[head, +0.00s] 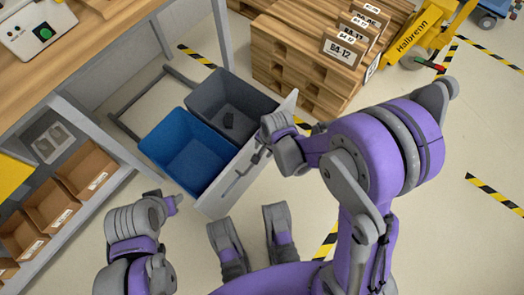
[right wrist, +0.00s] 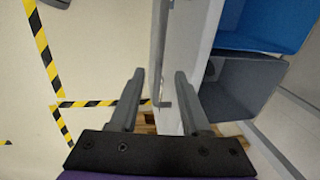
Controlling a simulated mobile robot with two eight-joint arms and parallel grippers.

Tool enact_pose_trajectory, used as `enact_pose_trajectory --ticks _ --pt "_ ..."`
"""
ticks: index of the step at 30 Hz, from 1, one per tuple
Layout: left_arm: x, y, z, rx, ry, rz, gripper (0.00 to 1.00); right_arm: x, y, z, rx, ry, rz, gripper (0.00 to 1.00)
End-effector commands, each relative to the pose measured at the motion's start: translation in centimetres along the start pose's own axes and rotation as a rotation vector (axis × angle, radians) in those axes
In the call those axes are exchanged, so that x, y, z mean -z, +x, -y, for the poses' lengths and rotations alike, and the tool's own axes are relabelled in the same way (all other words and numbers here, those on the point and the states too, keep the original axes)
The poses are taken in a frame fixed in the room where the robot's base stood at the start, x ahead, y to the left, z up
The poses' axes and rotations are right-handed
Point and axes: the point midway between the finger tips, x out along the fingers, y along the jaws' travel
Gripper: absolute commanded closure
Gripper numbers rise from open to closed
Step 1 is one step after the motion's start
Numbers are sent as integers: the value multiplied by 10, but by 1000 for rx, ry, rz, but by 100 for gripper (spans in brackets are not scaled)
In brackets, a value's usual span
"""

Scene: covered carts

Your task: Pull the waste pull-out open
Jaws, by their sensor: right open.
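The waste pull-out stands out from under the workbench, with a blue bin (head: 186,150) and a dark grey bin (head: 230,105) in its frame. Its pale front panel (head: 219,203) has a grey bar handle (head: 238,180) on the outer face. My right gripper (head: 264,146) is at the panel's far end, by the handle. In the right wrist view the right gripper (right wrist: 159,98) is open, with the handle (right wrist: 164,103) between its fingers and the panel (right wrist: 190,60) behind the right finger. Contact cannot be told. My left gripper (head: 172,201) is left of the panel, away from the handle; its jaws are unclear.
A wooden pallet stack (head: 297,65) with labelled boxes stands behind the pull-out. A yellow pallet truck (head: 415,40) is at the upper right. Cardboard bins (head: 85,170) fill the left shelf. The floor (head: 470,130) at right is open, with striped tape.

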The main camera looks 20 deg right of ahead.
Motion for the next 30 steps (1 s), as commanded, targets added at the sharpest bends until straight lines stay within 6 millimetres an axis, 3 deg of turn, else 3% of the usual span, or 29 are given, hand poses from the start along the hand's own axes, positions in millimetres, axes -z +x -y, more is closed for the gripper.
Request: enact_pose_trajectory --ticks 3,9,30 --pt "3 -12 0 0 0 -4 50 0 -26 0 1 0 -1 53" --pt "5 -19 0 0 0 -6 50 0 -45 0 0 0 -1 53" --pt "5 -19 0 0 0 -6 50 0 -47 0 0 0 0 53"
